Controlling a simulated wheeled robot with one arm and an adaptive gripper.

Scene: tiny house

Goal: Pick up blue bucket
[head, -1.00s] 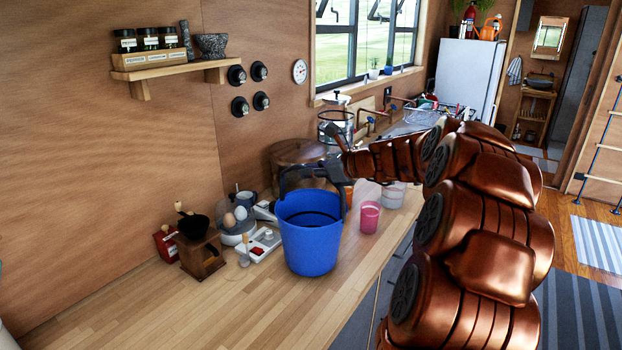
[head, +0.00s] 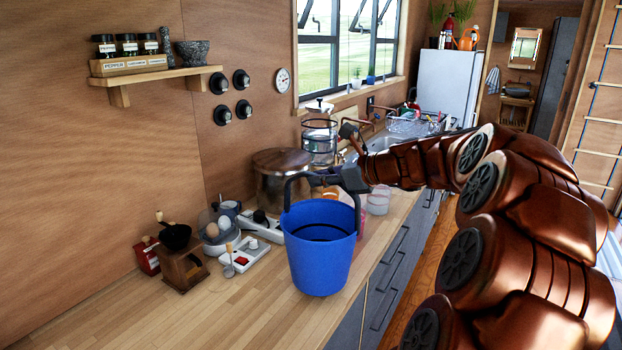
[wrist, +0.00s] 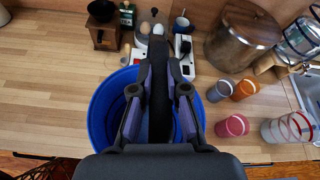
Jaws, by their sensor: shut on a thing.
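The blue bucket (head: 318,262) is upright in the middle of the head view, over the front part of the wooden counter, close to its edge. Whether its base touches the counter is unclear. My gripper (head: 322,181) is above the bucket's rim, shut on its dark handle (head: 289,190). In the wrist view, my gripper (wrist: 159,88) has its fingers on both sides of the dark handle strip. The bucket (wrist: 100,118) opens below it, partly hidden by the fingers and palm.
A coffee grinder (head: 182,262), an egg cooker (head: 214,228) and a white power strip (head: 262,226) stand left of the bucket. A large pot (head: 280,172) is behind it. Several cups, including a pink one (wrist: 232,126), are close on the right. The front-left counter is clear.

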